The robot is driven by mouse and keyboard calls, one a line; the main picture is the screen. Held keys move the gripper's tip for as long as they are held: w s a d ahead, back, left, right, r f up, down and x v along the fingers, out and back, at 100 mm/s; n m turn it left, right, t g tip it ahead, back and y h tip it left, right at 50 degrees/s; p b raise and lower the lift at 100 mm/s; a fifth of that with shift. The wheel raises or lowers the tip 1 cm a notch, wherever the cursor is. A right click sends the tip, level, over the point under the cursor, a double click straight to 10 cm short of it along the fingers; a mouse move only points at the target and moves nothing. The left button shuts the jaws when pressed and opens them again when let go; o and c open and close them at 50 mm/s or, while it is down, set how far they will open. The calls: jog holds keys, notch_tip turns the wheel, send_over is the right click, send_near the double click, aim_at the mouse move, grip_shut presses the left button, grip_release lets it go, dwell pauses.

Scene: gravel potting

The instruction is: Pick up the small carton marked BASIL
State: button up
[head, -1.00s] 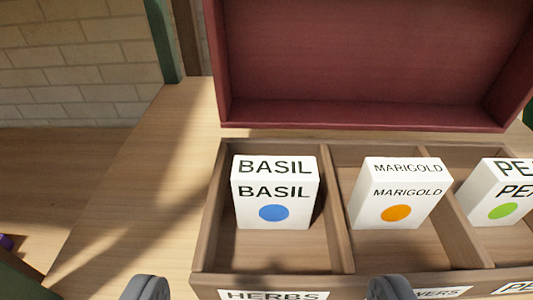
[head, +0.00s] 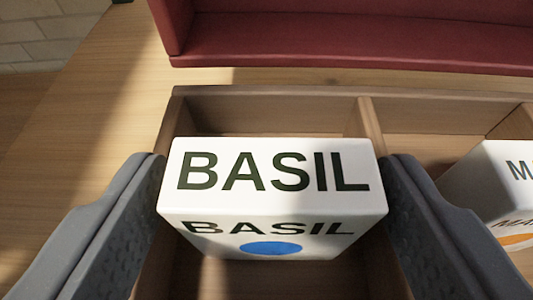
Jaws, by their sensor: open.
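The white BASIL carton (head: 270,205) with a blue dot stands upright in the left compartment of a wooden divided tray (head: 270,95) in the head view. My gripper (head: 272,172) is open, with one grey finger on each side of the carton. The fingers are close to its left and right faces; I cannot tell whether either one touches. The carton's lower part and the compartment floor in front are partly in shadow.
The MARIGOLD carton (head: 500,200) stands in the compartment to the right, cut off by the picture edge. A wooden divider (head: 370,125) separates the two. A dark red box (head: 340,45) stands behind the tray. Bare tabletop (head: 90,130) lies to the left.

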jog(key=shift+w+f, duration=0.25)
jog(key=shift+w, duration=0.3)
jog(key=shift+c, duration=0.3)
jog(key=c, duration=0.7)
jog(key=shift+r, duration=0.2)
